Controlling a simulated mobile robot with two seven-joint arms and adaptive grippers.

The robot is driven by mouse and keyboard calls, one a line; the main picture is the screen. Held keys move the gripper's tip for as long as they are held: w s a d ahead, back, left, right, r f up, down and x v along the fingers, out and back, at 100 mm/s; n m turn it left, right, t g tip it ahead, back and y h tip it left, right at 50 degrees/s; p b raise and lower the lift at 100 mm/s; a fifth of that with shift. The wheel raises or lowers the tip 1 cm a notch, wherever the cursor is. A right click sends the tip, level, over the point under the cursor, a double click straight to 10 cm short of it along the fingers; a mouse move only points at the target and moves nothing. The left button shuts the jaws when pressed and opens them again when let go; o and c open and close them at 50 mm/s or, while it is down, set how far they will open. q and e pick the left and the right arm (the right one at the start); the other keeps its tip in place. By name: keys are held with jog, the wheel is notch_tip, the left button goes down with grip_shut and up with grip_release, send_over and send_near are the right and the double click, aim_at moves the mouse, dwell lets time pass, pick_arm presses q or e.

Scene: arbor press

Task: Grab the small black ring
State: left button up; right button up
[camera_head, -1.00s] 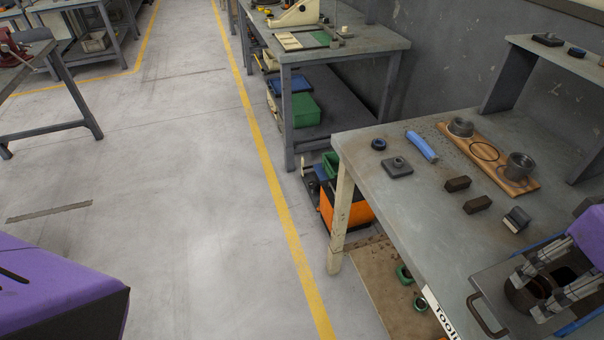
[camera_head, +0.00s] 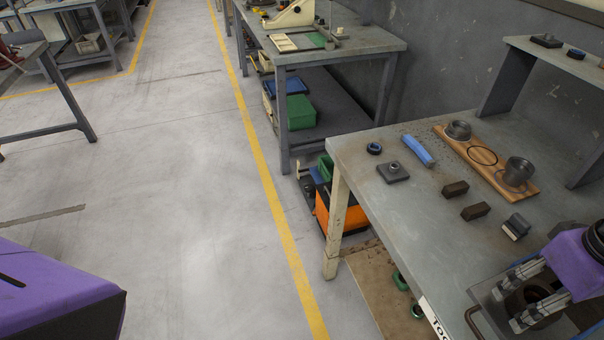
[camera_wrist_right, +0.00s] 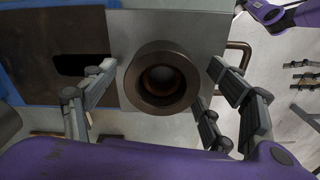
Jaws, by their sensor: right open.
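A small black ring (camera_head: 374,148) lies flat near the far left corner of the workbench (camera_head: 400,230), left of a blue roll. A thin black ring (camera_head: 483,155) lies on the wooden board (camera_head: 462,144) between two grey metal cups. My right gripper (camera_head: 507,308) is open and empty at the bench's near right, far from both rings. In the right wrist view its fingers (camera_wrist_right: 161,68) stand apart over a thick dark round collar (camera_wrist_right: 161,77), not gripping it. My left arm shows as a purple part at lower left in the head view; its fingers are not clear.
A square block with a knob (camera_head: 393,172), two brown blocks (camera_head: 455,189) and a small grey block (camera_head: 516,226) lie between my right gripper and the rings. A raised shelf (camera_head: 560,62) stands at the back right. The bench's left edge drops to the floor.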

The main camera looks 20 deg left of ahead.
jog(key=c, duration=1.5)
jog(key=shift+r, duration=0.1)
jog(key=shift+c, duration=1)
jog(key=shift+r, duration=0.1)
